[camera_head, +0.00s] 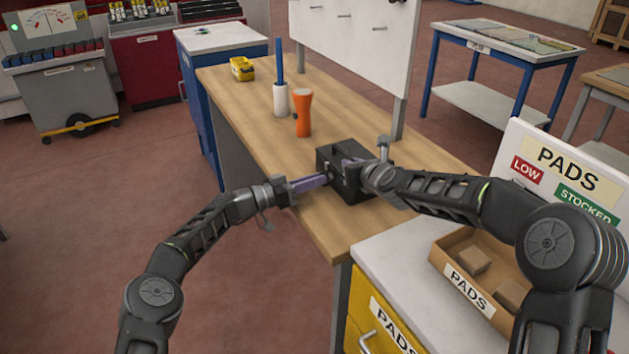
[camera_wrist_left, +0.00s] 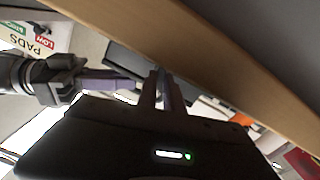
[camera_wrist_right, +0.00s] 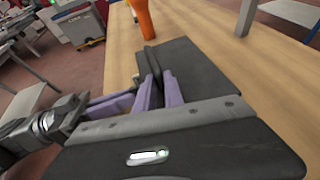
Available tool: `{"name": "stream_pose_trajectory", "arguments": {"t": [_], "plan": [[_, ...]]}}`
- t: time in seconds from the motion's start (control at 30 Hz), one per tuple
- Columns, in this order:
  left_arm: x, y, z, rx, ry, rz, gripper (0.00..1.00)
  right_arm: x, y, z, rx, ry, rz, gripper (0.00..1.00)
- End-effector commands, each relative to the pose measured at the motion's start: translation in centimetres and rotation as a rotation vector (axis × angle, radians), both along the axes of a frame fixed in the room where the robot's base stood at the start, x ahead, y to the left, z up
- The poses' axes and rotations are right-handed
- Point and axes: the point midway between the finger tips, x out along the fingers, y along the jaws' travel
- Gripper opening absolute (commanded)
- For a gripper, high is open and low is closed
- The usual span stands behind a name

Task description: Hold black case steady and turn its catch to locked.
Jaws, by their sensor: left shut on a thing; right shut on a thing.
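The black case (camera_head: 352,190) stands upright on the wooden bench, near its front edge. My right gripper (camera_head: 350,163) is over its lid. In the right wrist view its purple fingers (camera_wrist_right: 160,88) are shut on the dark handle (camera_wrist_right: 150,58) on top of the case. My left gripper (camera_head: 327,178) reaches in level from the left and is shut at the case's side face, where the catch is. The left wrist view shows its fingertips (camera_wrist_left: 160,82) against the dark case (camera_wrist_left: 122,58). The catch itself is hidden by the fingers, so its position cannot be told.
On the bench (camera_head: 250,110) behind the case stand an orange flashlight-like object (camera_head: 303,112), a white cylinder (camera_head: 281,99) with a blue rod, and a yellow item (camera_head: 242,69). A pads box (camera_head: 470,265) sits on the white-topped cabinet at right. The floor at left is clear.

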Motion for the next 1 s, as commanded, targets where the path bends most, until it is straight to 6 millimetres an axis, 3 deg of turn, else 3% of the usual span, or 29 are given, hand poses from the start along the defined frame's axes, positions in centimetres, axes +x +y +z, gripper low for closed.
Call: {"name": "stream_pose_trajectory", "arguments": {"t": [0.4, 0.97, 1.0], "plan": [[-0.09, -0.02, -0.07, 0.117, -0.237, 0.000, 0.00, -0.02, -0.05, -0.14, 0.001, 0.002, -0.001, 0.00], [-0.12, -0.04, -0.07, 0.138, -0.280, 0.000, 0.00, -0.01, -0.06, -0.14, 0.001, 0.002, -0.001, 0.00], [-0.12, -0.04, -0.07, 0.138, -0.280, -0.001, 0.11, -0.01, -0.06, -0.14, 0.001, 0.002, -0.001, 0.00]]}}
